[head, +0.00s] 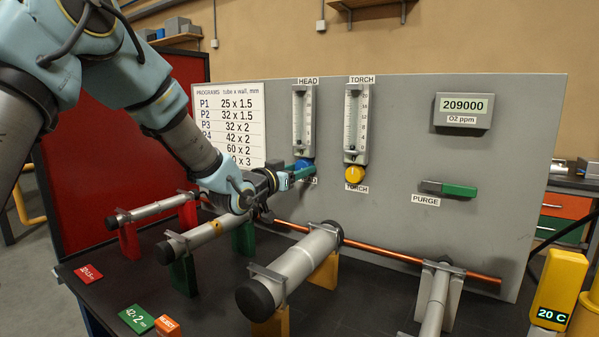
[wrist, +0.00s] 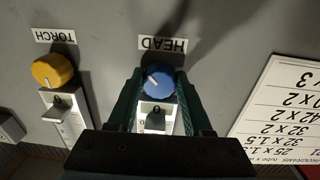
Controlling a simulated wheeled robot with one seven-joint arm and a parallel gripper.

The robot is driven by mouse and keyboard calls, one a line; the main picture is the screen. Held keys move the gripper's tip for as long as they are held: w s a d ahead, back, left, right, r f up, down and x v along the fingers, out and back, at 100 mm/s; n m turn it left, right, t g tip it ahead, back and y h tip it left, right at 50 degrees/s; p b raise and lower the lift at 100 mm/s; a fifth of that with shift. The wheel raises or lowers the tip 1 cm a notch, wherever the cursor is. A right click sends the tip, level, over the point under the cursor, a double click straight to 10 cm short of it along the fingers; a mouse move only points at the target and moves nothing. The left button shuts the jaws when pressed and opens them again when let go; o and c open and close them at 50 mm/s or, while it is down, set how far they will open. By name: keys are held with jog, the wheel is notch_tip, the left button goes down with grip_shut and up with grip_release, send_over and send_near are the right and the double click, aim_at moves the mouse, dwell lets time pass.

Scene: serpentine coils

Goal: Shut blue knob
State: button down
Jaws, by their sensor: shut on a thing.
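The blue knob (head: 304,164) is on the grey panel below the HEAD flow tube (head: 304,118). In the wrist view the blue knob (wrist: 159,83) sits between the two green fingers of my gripper (wrist: 160,78), which are shut on its sides. Its white mark points up and left in that view. In the head view my gripper (head: 298,173) reaches in from the left, and its fingers hide the lower part of the knob. The label below the knob is partly covered.
A yellow TORCH knob (head: 355,174) sits close to the right of the blue knob. A green PURGE lever (head: 458,190) is farther right. Capped tubes on stands, one a large tube (head: 290,265), and a copper pipe (head: 400,257) lie below the arm.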

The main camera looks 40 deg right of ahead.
jog(key=shift+s+n+b, duration=0.1)
jog(key=shift+n+b, duration=0.75)
jog(key=shift+n, duration=2.45)
jog(key=shift+c, duration=1.6)
grip_release()
jog(key=b+v, duration=0.2)
jog(key=v, duration=0.8)
jog(key=shift+a+b, duration=0.3)
jog(key=shift+a, duration=0.05)
jog(key=shift+s+f, duration=0.1)
jog(key=shift+f, duration=0.05)
